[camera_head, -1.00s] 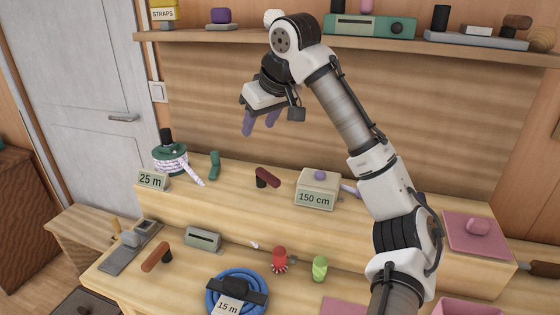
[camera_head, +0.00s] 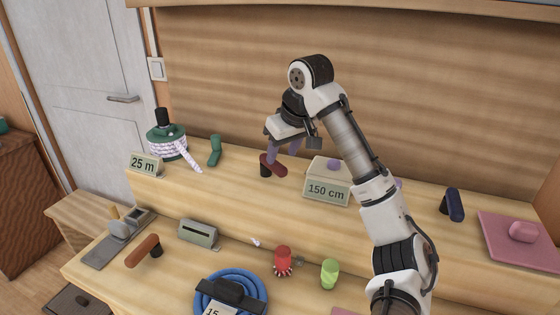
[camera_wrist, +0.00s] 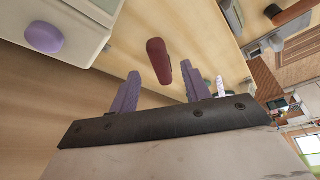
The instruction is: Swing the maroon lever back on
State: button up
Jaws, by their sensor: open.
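The maroon lever (camera_head: 273,166) sits on a short black post on the raised wooden shelf, between the green lever and the 150 cm box. My gripper (camera_head: 285,150) is just above and behind it, fingers pointing down. In the wrist view the maroon lever (camera_wrist: 158,60) lies ahead of and between the two purple fingers (camera_wrist: 160,90), which are apart and empty. I cannot tell whether the fingers touch the lever.
The 150 cm box (camera_head: 328,182) with a purple knob stands close on the right. A green lever (camera_head: 214,150) and a rope spool (camera_head: 167,142) are to the left. A dark blue lever (camera_head: 453,204) and pink plate (camera_head: 515,238) are further right.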

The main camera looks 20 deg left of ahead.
aim_at(278, 164)
jog(key=shift+x, duration=2.05)
jog(key=shift+c, duration=0.2)
grip_shut()
